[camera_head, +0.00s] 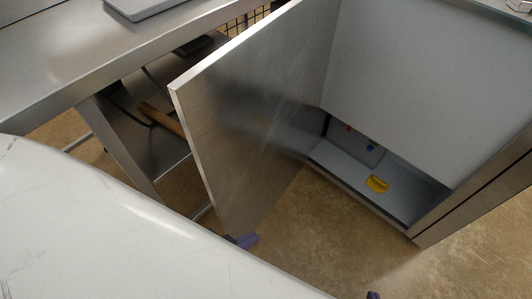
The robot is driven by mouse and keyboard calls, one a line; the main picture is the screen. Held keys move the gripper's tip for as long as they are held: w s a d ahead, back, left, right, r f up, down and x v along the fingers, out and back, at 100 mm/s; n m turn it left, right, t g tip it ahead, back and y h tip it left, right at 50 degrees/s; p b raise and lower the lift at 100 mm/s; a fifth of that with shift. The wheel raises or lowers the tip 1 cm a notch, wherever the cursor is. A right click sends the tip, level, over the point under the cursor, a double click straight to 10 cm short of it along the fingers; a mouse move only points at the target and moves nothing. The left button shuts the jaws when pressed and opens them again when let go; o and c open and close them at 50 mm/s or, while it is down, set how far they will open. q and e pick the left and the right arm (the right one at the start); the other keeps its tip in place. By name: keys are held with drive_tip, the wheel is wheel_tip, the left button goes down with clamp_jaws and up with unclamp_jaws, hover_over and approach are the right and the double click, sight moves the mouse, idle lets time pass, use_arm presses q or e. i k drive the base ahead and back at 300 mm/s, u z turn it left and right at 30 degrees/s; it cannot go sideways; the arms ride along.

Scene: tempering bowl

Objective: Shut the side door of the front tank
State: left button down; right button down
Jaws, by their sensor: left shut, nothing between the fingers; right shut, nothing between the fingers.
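The side door (245,110) is a brushed metal panel standing wide open, swung out to the left from the front tank (430,75). The tank's opening shows a grey interior with a low shelf. The purple tip of my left gripper (243,241) shows at the door's lower free corner, mostly hidden; I cannot tell whether it touches the door. It is shut and empty. Only a small purple tip of my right gripper (373,295) shows at the bottom edge, right of the door; it is shut and empty.
Inside the tank are a yellow item (377,183) and small red and blue parts. A steel table (60,60) with a lower shelf holding a wooden-looking roller (160,118) stands left, close behind the door. Brown floor (330,230) is clear before the tank.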

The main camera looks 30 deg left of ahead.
sight(247, 112)
drive_tip(key=z, duration=1.4)
drive_tip(key=k, duration=1.45)
drive_tip(key=u, duration=2.05)
